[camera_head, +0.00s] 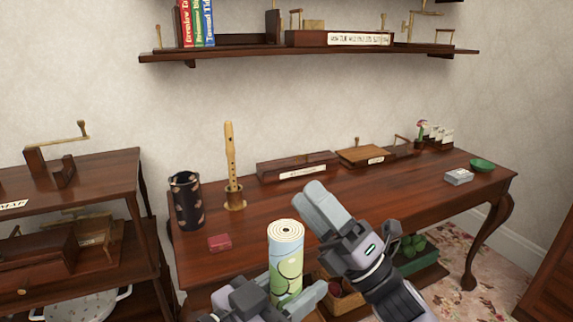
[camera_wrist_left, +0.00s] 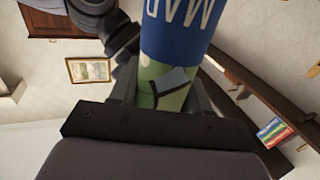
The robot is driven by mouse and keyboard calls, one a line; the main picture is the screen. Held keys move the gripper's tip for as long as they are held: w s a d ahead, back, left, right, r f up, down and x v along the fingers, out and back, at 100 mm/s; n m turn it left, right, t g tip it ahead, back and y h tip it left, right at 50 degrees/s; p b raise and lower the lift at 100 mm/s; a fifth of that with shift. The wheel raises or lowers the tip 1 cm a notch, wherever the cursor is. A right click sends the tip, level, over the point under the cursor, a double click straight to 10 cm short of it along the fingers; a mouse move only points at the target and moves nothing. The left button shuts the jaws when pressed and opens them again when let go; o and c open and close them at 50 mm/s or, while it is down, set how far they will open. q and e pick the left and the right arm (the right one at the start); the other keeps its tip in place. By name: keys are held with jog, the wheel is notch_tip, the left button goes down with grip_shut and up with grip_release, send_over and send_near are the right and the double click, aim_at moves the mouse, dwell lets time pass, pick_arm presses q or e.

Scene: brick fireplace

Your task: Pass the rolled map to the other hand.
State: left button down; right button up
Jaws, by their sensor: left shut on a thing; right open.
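The rolled map (camera_head: 286,248) stands upright in front of the table, its spiral paper end on top and a pale blue and green printed side below. My left gripper (camera_head: 285,292) is shut around its lower visible part. In the left wrist view the map (camera_wrist_left: 182,35) shows a blue band with the word MAP and a green patch between the fingers. My right gripper (camera_head: 326,207) is open and empty, just right of and slightly above the map's top. It appears apart from the map. The map's lower end is hidden in the head view.
A shelf unit (camera_head: 95,175) stands left; a wall shelf (camera_head: 240,50) hangs above.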

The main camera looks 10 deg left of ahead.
jog(key=s+a+r+n+g, duration=0.4)
jog(key=r+n+g, duration=0.2)
jog(key=n+g, duration=0.5)
jog(key=s+a+r+n+g, duration=0.3)
jog(key=r+n+g, duration=0.2)
jog(key=n+g, duration=0.6)
jog(key=s+a+n+h, duration=0.3)
jog(key=s+n+h, duration=0.3)
jog(key=n, duration=0.4)
jog(key=n+t+h, duration=1)
jog(key=n+h, duration=0.1)
jog(key=h, duration=0.5)
send_over(282, 252)
jog(key=shift+w+a+f, duration=0.15)
jog(key=shift+w+a, duration=0.05)
jog(key=shift+w, duration=0.1)
jog(key=shift+w+d+r+t, duration=0.2)
jog(key=shift+d+t, duration=0.1)
jog(key=shift+t, duration=0.1)
jog(key=shift+d+f, duration=0.1)
jog(key=shift+f, duration=0.3)
jog(key=f, duration=0.7)
jog(key=w+f, duration=0.1)
jog(key=f, duration=0.3)
jog(key=shift+w+a, duration=0.1)
jog(key=shift+a, duration=0.3)
